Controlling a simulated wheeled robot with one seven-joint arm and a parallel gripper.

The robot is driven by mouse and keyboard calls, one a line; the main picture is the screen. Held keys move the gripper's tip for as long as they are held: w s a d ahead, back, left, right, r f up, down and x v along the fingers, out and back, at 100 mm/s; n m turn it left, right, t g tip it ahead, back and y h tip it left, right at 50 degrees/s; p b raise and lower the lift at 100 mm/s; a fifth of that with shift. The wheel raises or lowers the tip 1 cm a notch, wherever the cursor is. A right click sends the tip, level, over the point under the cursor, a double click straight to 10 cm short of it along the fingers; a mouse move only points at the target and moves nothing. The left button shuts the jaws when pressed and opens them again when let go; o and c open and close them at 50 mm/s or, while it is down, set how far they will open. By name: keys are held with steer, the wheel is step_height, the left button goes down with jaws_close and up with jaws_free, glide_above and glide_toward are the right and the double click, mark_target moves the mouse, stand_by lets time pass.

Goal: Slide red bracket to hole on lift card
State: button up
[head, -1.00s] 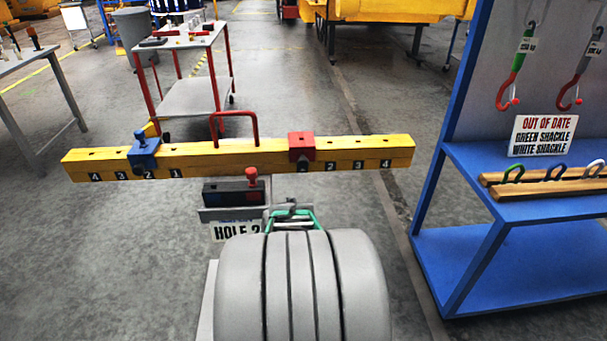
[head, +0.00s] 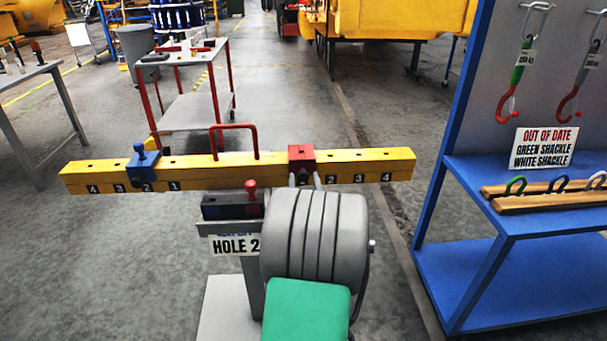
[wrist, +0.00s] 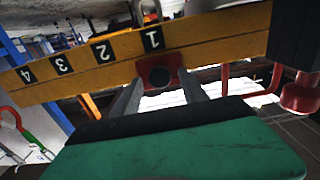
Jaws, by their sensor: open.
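The yellow beam (head: 210,172) has holes along its top and numbers 1 to 4 on each half. The red bracket (head: 301,157) sits around its right half, inward of the 2. In the wrist view the red bracket (wrist: 160,72) is beside the 1 label, a dark round knob on its face. My gripper (head: 309,181) is at the bracket's lower front. In the wrist view my gripper (wrist: 160,92) is open, its fingers apart on either side below the bracket; contact is unclear. The lift card (head: 236,246) reads HOLE 2.
A blue bracket (head: 142,166) sits on the beam's left half by the 2. A red handle (head: 234,128) rises from the beam's middle. A red knob (head: 250,189) stands on the support below. A blue rack (head: 470,230) with hooks and shackles stands right.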

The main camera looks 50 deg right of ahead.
steer(key=x, duration=0.2)
steer(key=shift+w+d, duration=0.2)
jaws_close()
stand_by(0.4)
stand_by(0.9)
